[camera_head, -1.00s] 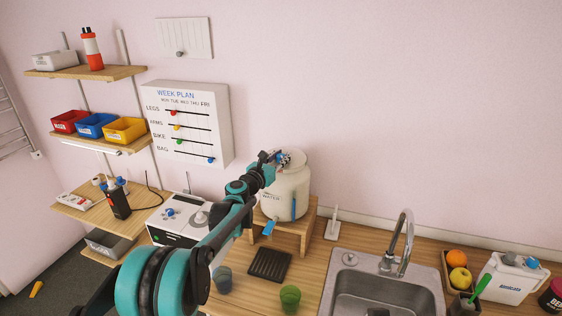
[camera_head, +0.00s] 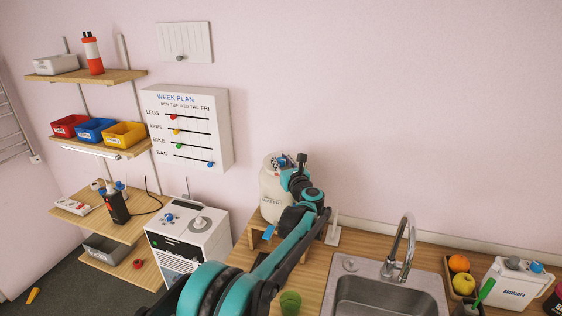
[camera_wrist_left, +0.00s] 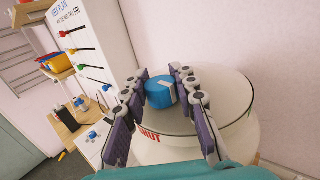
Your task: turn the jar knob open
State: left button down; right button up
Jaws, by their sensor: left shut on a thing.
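The white water jar (camera_head: 273,190) stands on a small wooden stand (camera_head: 256,241) left of the sink, partly hidden behind my left arm. Its blue knob (camera_wrist_left: 160,92) sits on top of the round lid (camera_wrist_left: 228,100) in the left wrist view. My left gripper (camera_head: 284,160) reaches over the jar's top. In the left wrist view the two fingers of my left gripper (camera_wrist_left: 168,88) are on either side of the blue knob, shut on it. Red lettering, partly readable as "SHUT", shows on the lid's edge. My right gripper is not in view.
A sink (camera_head: 385,300) with a tap (camera_head: 402,248) lies right of the jar. A white box appliance (camera_head: 190,232) stands to the left. A green cup (camera_head: 290,303) is near the front. The wall above the jar is clear.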

pick_arm(q)
jog(key=shift+n+g+y, duration=0.4)
jog(key=shift+n+y, duration=0.2)
jog(key=shift+y, duration=0.5)
jog(key=c, duration=1.2)
grip_release()
jog(key=shift+o, duration=0.2)
jog(key=v, duration=1.2)
jog(key=shift+w+r, duration=0.1)
jog(key=shift+r, duration=0.05)
